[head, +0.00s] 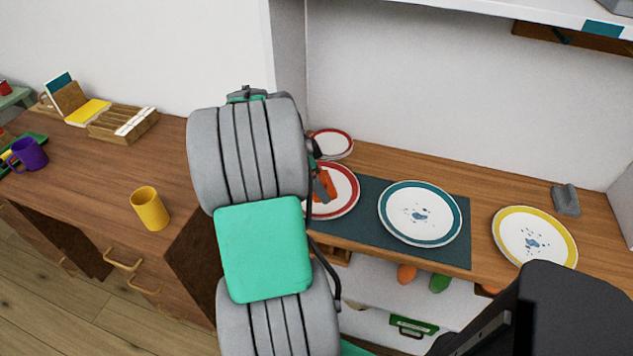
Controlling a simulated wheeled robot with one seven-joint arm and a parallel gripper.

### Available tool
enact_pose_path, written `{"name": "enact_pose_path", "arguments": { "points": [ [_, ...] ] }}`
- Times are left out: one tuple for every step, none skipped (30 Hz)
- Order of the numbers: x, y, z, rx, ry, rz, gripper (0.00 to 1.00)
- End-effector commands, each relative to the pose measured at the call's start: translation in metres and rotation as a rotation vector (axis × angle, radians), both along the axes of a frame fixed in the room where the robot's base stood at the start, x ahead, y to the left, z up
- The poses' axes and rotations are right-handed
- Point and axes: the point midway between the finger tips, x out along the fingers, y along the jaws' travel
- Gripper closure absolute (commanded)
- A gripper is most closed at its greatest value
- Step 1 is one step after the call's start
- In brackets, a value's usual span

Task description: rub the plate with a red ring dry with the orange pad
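A white plate with a red ring (347,201) lies at the left end of a dark teal mat, its left part hidden behind my arm. The orange pad (329,181) is over this plate, partly covered by a grey finger-like part of my gripper (319,188). I cannot tell whether the pad touches the plate. Most of my gripper is hidden by my arm, so its opening and grip on the pad do not show clearly. Another red-ringed plate (333,144) sits farther back, near the wall.
A teal-ringed plate (420,213) with blue spots lies on the mat (368,189). A yellow-ringed plate (535,237), also spotted, and a grey holder (566,199) are to the right. A yellow mug (150,209) stands on the left counter. A shelf (450,12) overhangs above.

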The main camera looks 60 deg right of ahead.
Motion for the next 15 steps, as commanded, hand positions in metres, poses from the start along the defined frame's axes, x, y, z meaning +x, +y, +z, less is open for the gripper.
{"name": "enact_pose_path", "arguments": {
  "points": [
    [0.0, -0.005, -0.001, 0.0, 0.0, -0.002, 0.42],
    [0.001, -0.007, -0.001, -0.001, -0.001, -0.002, 0.42],
    [0.001, -0.009, -0.001, 0.0, 0.0, -0.001, 0.42],
    [0.001, -0.01, -0.001, 0.0, 0.0, -0.001, 0.42],
    [0.001, -0.009, -0.001, 0.0, 0.0, 0.0, 0.42],
    [0.001, -0.008, -0.001, -0.001, -0.001, 0.0, 0.42],
    [0.001, -0.007, -0.001, -0.001, -0.001, 0.0, 0.42],
    [0.001, -0.005, -0.001, -0.001, -0.001, 0.0, 0.42],
    [0.0, -0.001, -0.002, 0.0, 0.0, 0.001, 0.42],
    [0.0, 0.002, -0.002, 0.0, 0.0, 0.001, 0.42],
    [-0.001, 0.005, -0.001, 0.0, 0.0, 0.001, 0.42],
    [-0.001, 0.009, -0.001, 0.0, 0.0, 0.002, 0.42],
    [-0.002, 0.012, -0.001, 0.0, 0.0, 0.002, 0.42],
    [-0.002, 0.015, -0.001, 0.0, 0.0, 0.002, 0.42],
    [-0.003, 0.017, 0.0, 0.0, 0.0, 0.001, 0.42]
  ]
}}
